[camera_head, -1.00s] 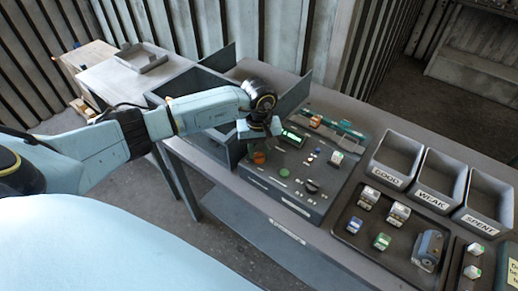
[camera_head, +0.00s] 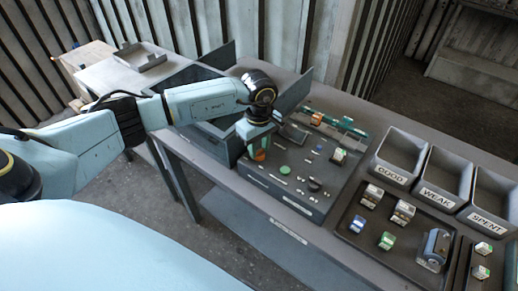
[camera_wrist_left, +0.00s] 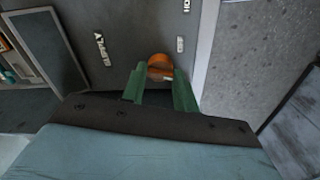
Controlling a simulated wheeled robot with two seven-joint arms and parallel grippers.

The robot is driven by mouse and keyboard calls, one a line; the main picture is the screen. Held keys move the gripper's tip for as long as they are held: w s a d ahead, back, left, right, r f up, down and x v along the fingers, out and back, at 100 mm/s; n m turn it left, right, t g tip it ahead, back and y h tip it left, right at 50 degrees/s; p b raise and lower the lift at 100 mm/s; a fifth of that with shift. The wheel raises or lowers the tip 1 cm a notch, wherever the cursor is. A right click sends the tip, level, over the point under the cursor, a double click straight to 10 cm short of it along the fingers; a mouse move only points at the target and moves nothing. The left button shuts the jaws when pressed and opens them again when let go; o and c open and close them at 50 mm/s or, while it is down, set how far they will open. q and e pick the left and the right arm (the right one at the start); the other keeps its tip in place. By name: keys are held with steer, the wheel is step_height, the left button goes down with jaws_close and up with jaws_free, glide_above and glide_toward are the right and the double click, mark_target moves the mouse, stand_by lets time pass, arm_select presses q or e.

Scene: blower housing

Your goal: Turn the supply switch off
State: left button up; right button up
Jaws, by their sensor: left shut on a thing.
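The supply switch is an orange round knob (camera_wrist_left: 160,68) on the grey panel, beside the printed word SUPPLY in the left wrist view. In the head view the orange knob (camera_head: 260,155) shows just under my left gripper (camera_head: 257,150), at the left end of the panel box (camera_head: 290,205). My left gripper's green fingers (camera_wrist_left: 161,85) reach down on both sides of the knob and are shut on it. The knob's lower part is hidden by the fingers. My right gripper is not in view.
Grey bins marked GOOD (camera_head: 400,157), WEAK (camera_head: 442,183) and SPENT (camera_head: 490,200) stand to the right. A dark tray (camera_head: 352,240) with several small blocks lies in front of them. An open box is behind my left arm.

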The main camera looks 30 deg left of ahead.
mark_target(259, 150)
arm_select(q)
steer(key=n+b, duration=0.2)
steer(key=n, duration=0.4)
steer(key=shift+n, duration=0.3)
steer(key=n, duration=0.5)
steer(key=shift+n+b, duration=0.3)
steer(key=shift+b, duration=0.05)
steer(key=o, duration=1)
steer(key=shift+c, duration=0.2)
step_height(259, 150, up, 14)
steer(key=b, duration=0.1)
steer(key=shift+f, duration=0.25)
